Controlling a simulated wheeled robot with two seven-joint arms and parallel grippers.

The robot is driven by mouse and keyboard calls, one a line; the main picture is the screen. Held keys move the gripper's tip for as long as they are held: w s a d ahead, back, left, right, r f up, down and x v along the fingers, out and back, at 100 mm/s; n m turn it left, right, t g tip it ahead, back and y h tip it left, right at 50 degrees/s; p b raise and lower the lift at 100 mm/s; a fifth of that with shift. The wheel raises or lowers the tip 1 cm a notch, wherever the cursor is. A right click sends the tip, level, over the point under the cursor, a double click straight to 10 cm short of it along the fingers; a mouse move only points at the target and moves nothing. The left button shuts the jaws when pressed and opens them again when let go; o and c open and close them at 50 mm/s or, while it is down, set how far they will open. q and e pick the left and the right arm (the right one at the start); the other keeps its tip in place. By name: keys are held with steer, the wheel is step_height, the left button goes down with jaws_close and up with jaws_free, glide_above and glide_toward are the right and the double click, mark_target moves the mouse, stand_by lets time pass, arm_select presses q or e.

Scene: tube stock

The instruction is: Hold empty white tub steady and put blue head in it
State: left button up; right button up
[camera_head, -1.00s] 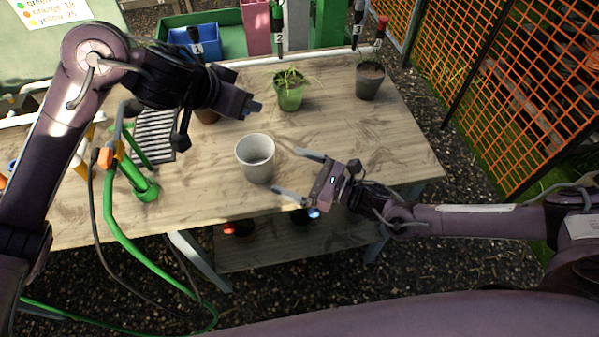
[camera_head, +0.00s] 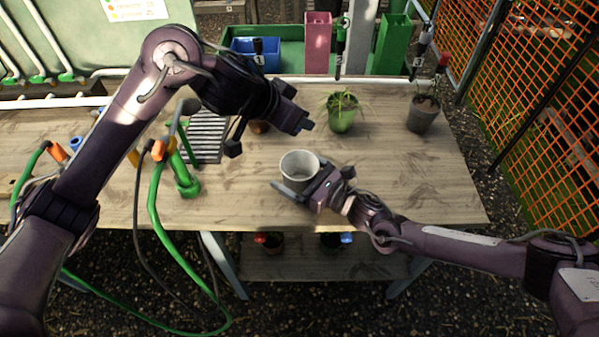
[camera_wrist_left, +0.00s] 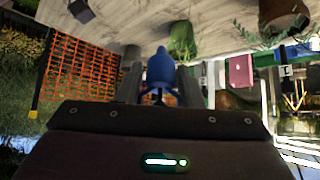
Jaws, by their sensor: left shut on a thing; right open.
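The empty white tub (camera_head: 299,166) stands upright on the wooden table, and its inside looks bare. My right gripper (camera_head: 300,183) is open at the tub's near right side, with its fingers low about the tub; I cannot tell whether they touch it. My left gripper (camera_head: 306,125) is above the table, up and behind the tub. In the left wrist view it is shut on the blue head (camera_wrist_left: 161,70), which shows between the two fingers.
A green pot with a plant (camera_head: 342,112) and a grey pot (camera_head: 422,115) stand at the back right. A black grate (camera_head: 208,136) and a green hose (camera_head: 156,205) lie left. An orange fence (camera_head: 540,90) borders the right. The table's right front is clear.

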steer(key=c, duration=1.1)
arm_select(q)
glide_above(296, 159)
steer(key=s, duration=0.4)
steer(key=shift+s+f, duration=0.2)
steer(key=shift+f, duration=6.15)
steer(key=o, duration=1)
steer(key=v, duration=1.2)
